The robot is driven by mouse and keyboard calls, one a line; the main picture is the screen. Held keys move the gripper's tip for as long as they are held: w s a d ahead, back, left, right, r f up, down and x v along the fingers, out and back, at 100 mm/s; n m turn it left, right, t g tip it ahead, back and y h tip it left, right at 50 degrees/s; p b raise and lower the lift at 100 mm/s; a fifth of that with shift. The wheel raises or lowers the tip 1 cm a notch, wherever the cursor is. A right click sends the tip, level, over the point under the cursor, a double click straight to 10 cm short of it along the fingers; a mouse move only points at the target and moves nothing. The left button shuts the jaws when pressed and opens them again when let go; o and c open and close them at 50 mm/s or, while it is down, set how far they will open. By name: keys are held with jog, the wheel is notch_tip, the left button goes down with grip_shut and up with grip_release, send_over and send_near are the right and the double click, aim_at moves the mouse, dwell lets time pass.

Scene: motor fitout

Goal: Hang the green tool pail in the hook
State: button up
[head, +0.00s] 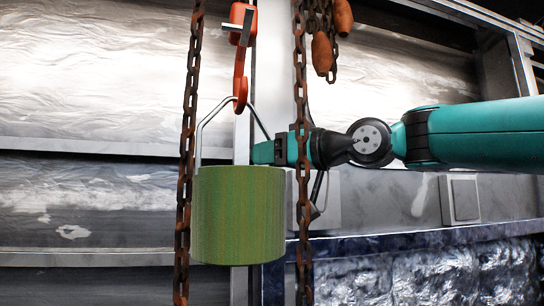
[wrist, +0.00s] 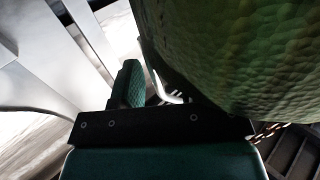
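The green tool pail (head: 238,215) is upright in mid-air at the centre left of the head view. Its pale wire handle (head: 207,120) rises to a peak at the lower curl of the orange hook (head: 239,75). The peak overlaps the curl; I cannot tell whether the hook bears it. My gripper (head: 262,152) reaches in from the right, at the handle's right leg just above the rim. In the wrist view the pail (wrist: 240,60) fills the upper right, with a bit of handle (wrist: 165,88) beside one green finger (wrist: 130,85). The other finger is hidden, so its opening is unclear.
Rusty chains hang left (head: 187,150) and right (head: 303,200) of the pail, close to its sides; the right one crosses in front of my arm. Another chain with orange-brown weights (head: 322,52) hangs at top. A panelled wall (head: 90,200) stands behind.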

jog(key=shift+f, duration=0.1)
jog(key=b+v, duration=0.7)
jog(key=v, duration=1)
notch_tip(320, 180, down, 26)
jog(key=s+a+m+g+h+b, duration=0.2)
jog(key=s+a+m+g+h, duration=0.15)
jog(key=h, duration=0.25)
jog(key=s+d+f+g+h, duration=0.2)
jog(key=s+f+g, duration=0.1)
jog(key=s+f, duration=0.4)
jog(key=s+d+f+m+g+h, duration=0.1)
jog(key=s+d+f+g+h, duration=0.1)
jog(key=s+f, duration=0.6)
notch_tip(320, 180, down, 6)
jog(key=shift+s+d+f+g+h+b, duration=0.1)
jog(key=shift+s+d+g+h+b, duration=0.15)
jog(key=shift+d+g+h+b, duration=0.25)
